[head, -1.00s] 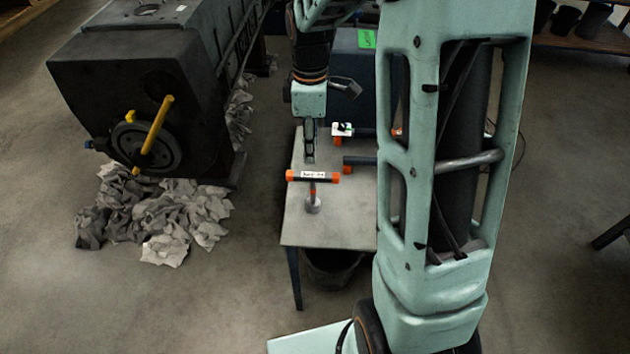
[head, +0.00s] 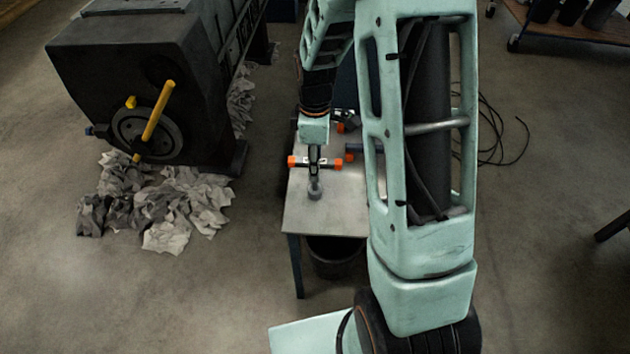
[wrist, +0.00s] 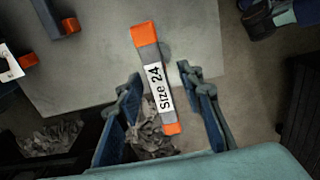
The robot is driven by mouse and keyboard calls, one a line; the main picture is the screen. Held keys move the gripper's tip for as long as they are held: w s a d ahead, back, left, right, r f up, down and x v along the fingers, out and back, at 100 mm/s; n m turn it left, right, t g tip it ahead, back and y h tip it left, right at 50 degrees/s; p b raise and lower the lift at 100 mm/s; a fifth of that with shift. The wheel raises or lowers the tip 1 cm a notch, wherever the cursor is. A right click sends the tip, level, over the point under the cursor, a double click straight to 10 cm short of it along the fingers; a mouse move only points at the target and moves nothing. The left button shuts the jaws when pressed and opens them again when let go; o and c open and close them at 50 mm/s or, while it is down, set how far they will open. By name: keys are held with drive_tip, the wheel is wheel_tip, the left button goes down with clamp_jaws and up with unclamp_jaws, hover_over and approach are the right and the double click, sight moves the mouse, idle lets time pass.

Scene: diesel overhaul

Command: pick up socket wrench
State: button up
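The socket wrench (head: 334,163) has a dark T-handle with orange ends and stands over the table, its grey socket foot (head: 315,190) below the bar. In the wrist view its handle (wrist: 148,58) carries a white label reading "Size 24". My gripper (head: 315,165) is at the handle from above. In the wrist view my gripper (wrist: 158,80) is open, with one finger on each side of the bar and visible gaps to both. Contact with the fingers is not seen.
The grey table (head: 300,215) has a clear front. Another orange-ended tool (head: 350,153) lies close to the right, with more tools behind, partly hidden by my arm. A dark engine (head: 120,75) and crumpled rags (head: 160,215) are to the left. A dark bin (head: 335,258) stands under the table.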

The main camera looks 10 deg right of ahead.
drive_tip(key=shift+c, duration=0.2)
clamp_jaws()
drive_tip(key=shift+r, duration=0.15)
